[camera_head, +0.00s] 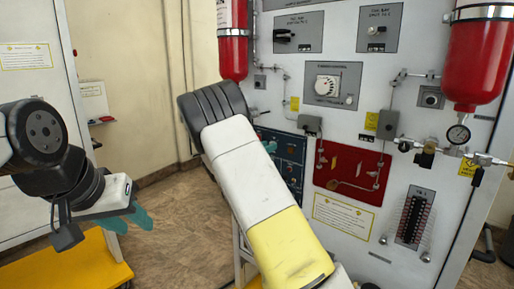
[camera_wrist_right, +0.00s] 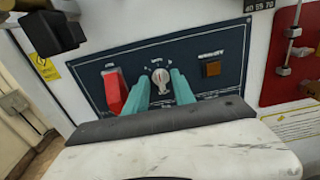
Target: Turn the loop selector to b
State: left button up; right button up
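In the right wrist view, a dark blue panel (camera_wrist_right: 110,65) carries a small light-coloured rotary knob (camera_wrist_right: 160,78) with marks around it, which looks like the loop selector. Its lettering is too small to read. My right gripper (camera_wrist_right: 161,80) has its teal fingers on either side of the knob, with small gaps showing; contact cannot be made out.
A red switch (camera_wrist_right: 115,91) sits left of the knob and an amber square (camera_wrist_right: 211,69) right of it. A red panel (camera_head: 350,172) with piping, a white dial (camera_head: 327,85), red cylinders (camera_head: 480,60) and a gauge (camera_head: 458,134) are on the board.

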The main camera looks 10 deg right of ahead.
jog(key=shift+d, duration=0.1)
grip_shut()
jog(key=shift+m, duration=4.4)
grip_release()
